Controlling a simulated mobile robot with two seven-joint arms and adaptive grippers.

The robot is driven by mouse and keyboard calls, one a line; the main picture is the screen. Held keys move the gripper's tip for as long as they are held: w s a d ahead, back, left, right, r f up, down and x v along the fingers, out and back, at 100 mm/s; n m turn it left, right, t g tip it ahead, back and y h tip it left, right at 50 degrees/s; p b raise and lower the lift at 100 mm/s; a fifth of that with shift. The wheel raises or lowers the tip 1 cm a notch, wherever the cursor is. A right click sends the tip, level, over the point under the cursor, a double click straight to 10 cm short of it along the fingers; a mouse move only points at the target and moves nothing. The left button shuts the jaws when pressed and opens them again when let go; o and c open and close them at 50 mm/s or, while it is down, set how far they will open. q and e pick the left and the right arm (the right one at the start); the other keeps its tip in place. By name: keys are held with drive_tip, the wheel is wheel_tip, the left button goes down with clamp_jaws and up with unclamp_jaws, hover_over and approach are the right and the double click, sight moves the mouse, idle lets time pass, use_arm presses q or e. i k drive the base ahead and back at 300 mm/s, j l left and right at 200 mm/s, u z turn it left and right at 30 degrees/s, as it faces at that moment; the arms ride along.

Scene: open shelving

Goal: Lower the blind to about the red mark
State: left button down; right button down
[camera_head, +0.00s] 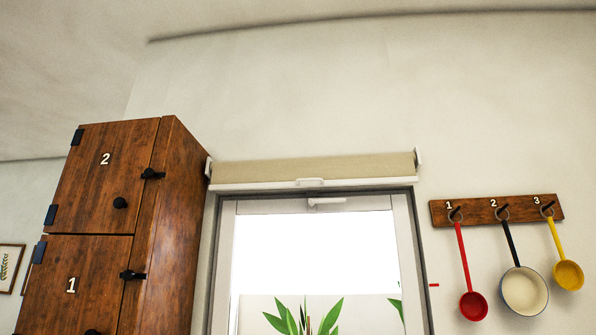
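The beige roller blind (315,168) is rolled up almost fully above the window. Its white bottom bar (255,185) with a small handle (310,182) hangs level at the top of the window frame. The red mark (434,285) is a short dash on the wall just right of the window frame, well below the bar. Neither of my grippers shows in the head view.
A tall wooden cabinet (178,215) with doors numbered 1 and 2 stands left of the window. A wooden rack (474,211) on the right wall holds red, white and yellow ladles or pans. A green plant (305,318) shows at the bottom of the window.

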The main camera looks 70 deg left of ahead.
sight(307, 183)
drive_tip(key=u, duration=2.15)
